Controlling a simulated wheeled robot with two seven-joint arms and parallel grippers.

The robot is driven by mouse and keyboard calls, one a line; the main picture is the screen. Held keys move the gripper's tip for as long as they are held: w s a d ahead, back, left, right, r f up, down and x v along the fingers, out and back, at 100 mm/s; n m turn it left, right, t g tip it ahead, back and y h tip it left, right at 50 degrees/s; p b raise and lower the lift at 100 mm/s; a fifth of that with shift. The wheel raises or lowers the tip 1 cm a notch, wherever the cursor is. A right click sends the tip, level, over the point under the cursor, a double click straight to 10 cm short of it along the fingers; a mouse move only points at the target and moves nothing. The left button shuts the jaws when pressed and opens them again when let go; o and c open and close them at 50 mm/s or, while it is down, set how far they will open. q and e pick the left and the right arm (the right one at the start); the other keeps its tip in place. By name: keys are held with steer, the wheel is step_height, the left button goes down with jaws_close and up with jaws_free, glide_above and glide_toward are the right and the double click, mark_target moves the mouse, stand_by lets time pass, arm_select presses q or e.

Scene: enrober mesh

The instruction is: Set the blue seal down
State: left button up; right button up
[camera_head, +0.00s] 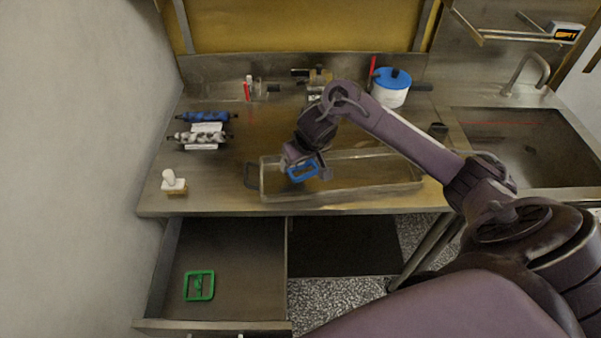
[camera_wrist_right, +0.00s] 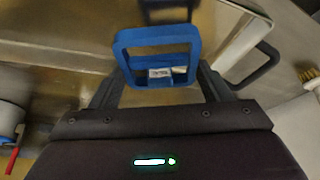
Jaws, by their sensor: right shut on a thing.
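The blue seal (camera_head: 302,172) is a small square blue frame. In the head view it is at the end of my right arm, over the left part of a shallow metal tray. My right gripper (camera_head: 306,164) is shut on it. In the right wrist view the blue seal (camera_wrist_right: 158,55) stands between the two fingers of my right gripper (camera_wrist_right: 160,85), with a small white label on its inner bar. Whether it touches anything below cannot be told. My left gripper is not in view.
The metal tray (camera_head: 400,186) lies along the counter's front edge. A green frame (camera_head: 199,285) lies in the open drawer (camera_head: 250,255). A white-handled brush (camera_head: 172,182), rollers (camera_head: 205,117) and a blue-lidded tub (camera_head: 391,88) stand around. The counter's left front is mostly clear.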

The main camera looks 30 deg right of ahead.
mark_target(300, 168)
step_height(300, 168, down, 4)
steer(key=shift+f, duration=0.2)
steer(key=o, duration=1)
steer(key=shift+f, duration=0.1)
steer(key=shift+c, duration=0.2)
steer(key=p+v, duration=0.2)
steer(key=v, duration=1)
